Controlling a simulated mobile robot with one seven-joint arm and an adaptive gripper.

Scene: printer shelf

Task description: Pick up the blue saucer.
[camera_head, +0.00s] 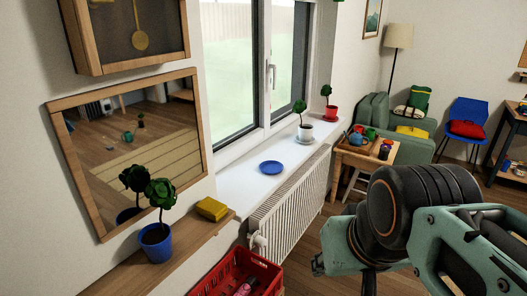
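The blue saucer (271,168) lies flat and empty on the white window sill (240,180), with free sill around it. It is fully visible. My arm (415,205) fills the lower right, with a black joint and pale green links. It is to the right of the saucer, much nearer the camera, and apart from it. I cannot make out any fingertips of my gripper.
A radiator (290,200) is below. A blue-potted plant (156,243) and yellow block (211,209) sit on the wooden shelf, near a red crate (235,272).

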